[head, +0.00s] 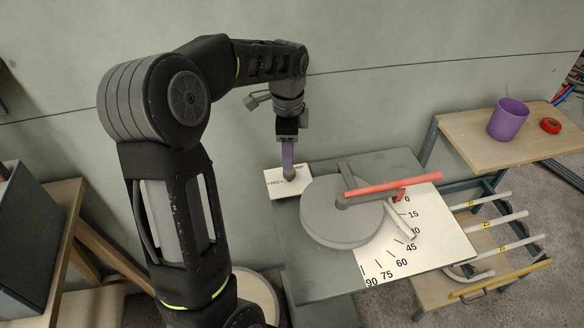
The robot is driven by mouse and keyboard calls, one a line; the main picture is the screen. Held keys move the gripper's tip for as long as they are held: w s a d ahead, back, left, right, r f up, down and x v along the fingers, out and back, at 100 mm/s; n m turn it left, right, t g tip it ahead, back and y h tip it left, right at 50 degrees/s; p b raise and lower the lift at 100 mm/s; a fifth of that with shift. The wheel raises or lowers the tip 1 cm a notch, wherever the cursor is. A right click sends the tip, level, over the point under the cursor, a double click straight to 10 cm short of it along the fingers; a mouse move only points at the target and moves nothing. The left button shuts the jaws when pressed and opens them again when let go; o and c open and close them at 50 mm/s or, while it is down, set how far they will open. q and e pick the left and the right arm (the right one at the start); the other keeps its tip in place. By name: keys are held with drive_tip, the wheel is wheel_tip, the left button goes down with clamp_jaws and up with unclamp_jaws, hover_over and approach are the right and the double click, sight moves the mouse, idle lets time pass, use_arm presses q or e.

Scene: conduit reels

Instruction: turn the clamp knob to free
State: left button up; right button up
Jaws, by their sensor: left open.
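My left gripper (288,163) points straight down over the clamp knob (289,175), a small dark grey knob at the back left of the grey bench. The gripper is open. Its tips are at or just above the knob; I cannot tell whether they touch it. The knob stands by a white card (272,184) with small lettering that seems to read FREE; the gripper and knob hide part of the card. The knob's pointing direction is too small to tell. My right gripper is not in view.
A round grey disc (335,218) with a red-handled lever (395,184) sits right of the knob. A white angle scale (433,243) lies beside it. A shelf with a purple cup (508,120), red tape roll (551,125) and several bent pipes (483,203) stands right.

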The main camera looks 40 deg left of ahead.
sight(289, 175)
use_arm(q)
drive_tip(key=shift+f, duration=3.95)
drive_tip(key=shift+c, duration=0.5)
drive_tip(key=shift+w, duration=0.1)
clamp_jaws()
